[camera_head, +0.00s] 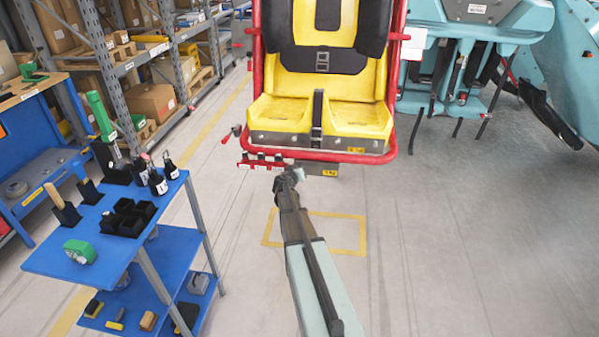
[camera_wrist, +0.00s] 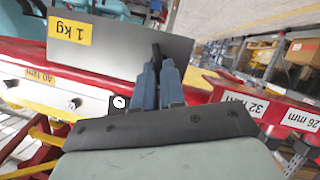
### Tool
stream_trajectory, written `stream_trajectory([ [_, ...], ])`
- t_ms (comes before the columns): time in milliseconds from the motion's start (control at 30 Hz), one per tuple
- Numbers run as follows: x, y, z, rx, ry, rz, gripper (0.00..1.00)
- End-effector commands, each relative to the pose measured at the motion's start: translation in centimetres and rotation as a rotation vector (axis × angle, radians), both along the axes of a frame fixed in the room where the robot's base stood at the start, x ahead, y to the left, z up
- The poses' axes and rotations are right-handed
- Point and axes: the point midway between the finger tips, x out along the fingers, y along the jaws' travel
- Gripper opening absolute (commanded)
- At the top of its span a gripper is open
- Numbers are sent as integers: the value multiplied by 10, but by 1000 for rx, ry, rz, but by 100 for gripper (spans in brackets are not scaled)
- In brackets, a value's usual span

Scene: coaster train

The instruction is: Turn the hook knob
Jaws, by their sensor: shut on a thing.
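My gripper (camera_head: 291,172) reaches to the lower front edge of the red seat frame (camera_head: 330,157) in the head view. In the wrist view its two blue-grey fingers (camera_wrist: 163,72) are close together and shut on a small dark piece (camera_wrist: 156,50), which looks like the hook knob. The piece is in front of a grey metal plate (camera_wrist: 105,42) with a yellow "1 kg" label. The fingers hide most of the knob, so its turn angle cannot be told. In the head view my gripper hides it.
A yellow coaster seat (camera_head: 275,115) is above my gripper. A red rack (camera_head: 262,163) with size labels is just left of it. A blue tool cart (camera_head: 50,262) stands at the left, with shelves behind. Teal machinery (camera_head: 480,40) is at the right. The floor on the right is clear.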

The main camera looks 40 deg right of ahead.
Motion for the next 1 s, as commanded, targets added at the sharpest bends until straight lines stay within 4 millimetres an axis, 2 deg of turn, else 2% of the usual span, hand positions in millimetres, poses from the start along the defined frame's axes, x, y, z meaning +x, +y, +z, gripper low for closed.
stream_trajectory([
  [500, 5, 4, -5, -323, 324, 1, 0],
  [1000, 5, 6, -8, -472, 472, 0, 0],
])
